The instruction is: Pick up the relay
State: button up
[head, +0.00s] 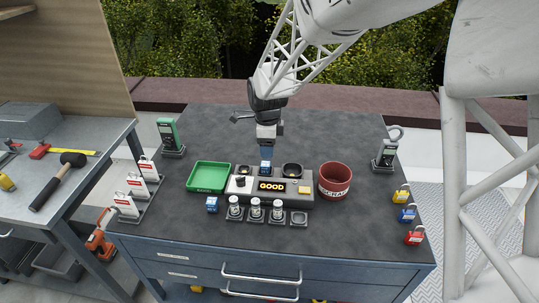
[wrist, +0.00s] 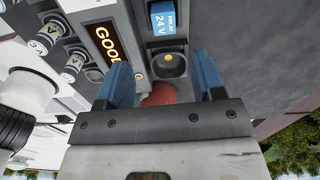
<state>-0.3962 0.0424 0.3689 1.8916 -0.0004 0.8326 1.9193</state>
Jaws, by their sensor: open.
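A blue relay (head: 265,167) sits at the back of the grey tester (head: 240,198), between two dark round sockets. In the wrist view this relay (wrist: 163,20) shows a "RELAY 24 V" label at the top edge. The tester's display (head: 271,186) reads "GOOD". A second small blue block (head: 212,204), relay-like, stands on the bench left of the tester. My gripper (head: 266,155) points down just above or behind the seated relay; the exact gap is unclear. In the wrist view my gripper (wrist: 161,60) is open, its blue fingers apart with nothing held.
A green tray (head: 209,190) is left of the tester, and a red scrap bin (head: 335,193) is right of it. Padlocks (head: 407,214) and meters (head: 171,136) line the bench sides.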

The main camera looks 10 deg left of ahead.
aim_at(264, 164)
jog(key=shift+w+a+f+m, duration=0.3)
jog(key=shift+a+f, duration=0.3)
jog(key=shift+a, duration=0.05)
jog(key=shift+f, duration=0.1)
jog(key=shift+f, duration=1.15)
jog(key=shift+f, duration=0.15)
jog(key=shift+a+f, duration=0.1)
jog(key=shift+f, duration=2.35)
